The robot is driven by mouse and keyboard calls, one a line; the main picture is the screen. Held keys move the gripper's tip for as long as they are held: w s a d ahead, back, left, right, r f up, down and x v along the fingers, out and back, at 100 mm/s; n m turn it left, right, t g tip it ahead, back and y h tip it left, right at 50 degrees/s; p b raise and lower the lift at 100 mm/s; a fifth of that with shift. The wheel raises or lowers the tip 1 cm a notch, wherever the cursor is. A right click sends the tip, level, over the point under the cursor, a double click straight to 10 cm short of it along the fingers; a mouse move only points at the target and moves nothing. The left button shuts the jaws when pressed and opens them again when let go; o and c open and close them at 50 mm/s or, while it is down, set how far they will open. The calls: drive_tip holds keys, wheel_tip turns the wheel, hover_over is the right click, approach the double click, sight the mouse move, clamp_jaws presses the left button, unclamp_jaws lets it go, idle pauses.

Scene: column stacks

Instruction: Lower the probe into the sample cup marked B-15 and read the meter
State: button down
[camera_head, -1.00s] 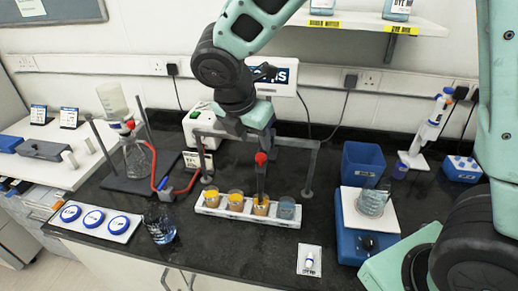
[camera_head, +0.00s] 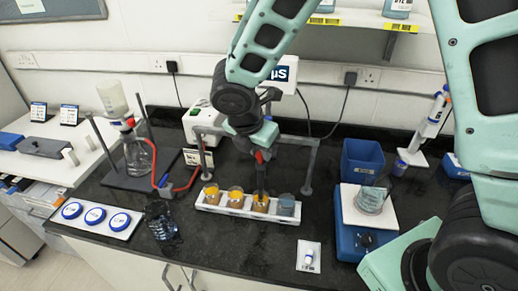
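A dark probe (camera_head: 261,182) with a red top stands upright in the third cup from the left (camera_head: 260,202). The cups sit in a white rack (camera_head: 245,213). Two cups with orange-brown contents stand left of it, and a grey-blue one (camera_head: 285,205) stands at the right end. Labels on the cups are too small to read, so I cannot tell which is B-15. My gripper (camera_head: 261,154) is at the probe's red top, its fingers beside it; whether they are closed on it is unclear. The meter (camera_head: 285,73), marked µS, is partly hidden behind my arm.
A grey frame (camera_head: 309,165) stands behind the rack. A flask with red tubing (camera_head: 140,152) is on the left, with a glass beaker (camera_head: 160,220) in front. A blue balance (camera_head: 350,235) carrying a beaker is on the right. Bare black bench lies in front of the rack.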

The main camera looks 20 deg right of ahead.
drive_tip(key=shift+r+p, duration=2.75)
drive_tip(key=shift+r, duration=0.45)
drive_tip(key=shift+w, duration=0.15)
drive_tip(key=c, duration=1.2)
unclamp_jaws()
drive_tip(key=b+v, duration=0.3)
drive_tip(key=v, duration=1.4)
drive_tip(key=shift+s+a+r, duration=0.1)
drive_tip(key=shift+s+a, duration=0.1)
